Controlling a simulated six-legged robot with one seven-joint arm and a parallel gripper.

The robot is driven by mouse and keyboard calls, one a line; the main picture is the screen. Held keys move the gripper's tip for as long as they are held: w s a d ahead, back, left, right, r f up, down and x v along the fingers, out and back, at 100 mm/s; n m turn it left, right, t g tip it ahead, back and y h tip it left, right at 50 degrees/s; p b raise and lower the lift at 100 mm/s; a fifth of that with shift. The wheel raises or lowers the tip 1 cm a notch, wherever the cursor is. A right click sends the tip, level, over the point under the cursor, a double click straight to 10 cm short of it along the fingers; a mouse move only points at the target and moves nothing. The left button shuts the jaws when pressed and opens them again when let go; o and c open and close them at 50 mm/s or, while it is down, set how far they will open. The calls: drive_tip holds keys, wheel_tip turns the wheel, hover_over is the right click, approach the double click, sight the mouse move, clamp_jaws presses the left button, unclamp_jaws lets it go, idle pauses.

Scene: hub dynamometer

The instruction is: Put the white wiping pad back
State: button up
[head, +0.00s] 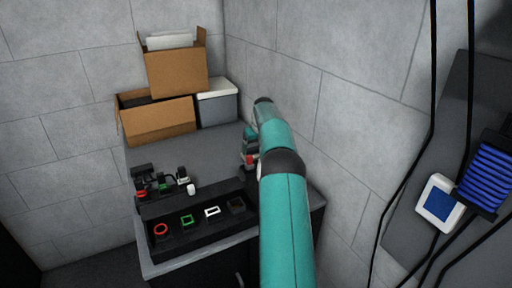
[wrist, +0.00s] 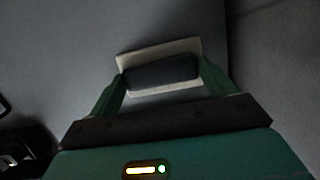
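The white wiping pad (wrist: 160,48) shows in the wrist view as a pale plate with a dark block-shaped grip on it. My gripper (wrist: 162,76) has one green finger at each end of this dark grip, with no clear gap, so it looks shut on the pad. Whether the pad touches the grey surface behind it I cannot tell. In the head view my gripper (head: 249,150) is low over the right rear of the grey worktop (head: 190,160), beside the wall. The pad is not discernible there. A black rack (head: 197,219) at the worktop's front has red, green, white-framed (head: 212,212) and brownish openings.
Small black-based items with red, green and white parts (head: 163,184) stand behind the rack at left. Cardboard boxes (head: 176,73) and a grey box with a white lid (head: 217,103) fill the back. A wall rises close on the right. Black cables (head: 407,150) hang far right.

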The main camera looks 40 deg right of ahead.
drive_tip(key=shift+o, duration=1.4)
drive_tip(key=v, duration=1.2)
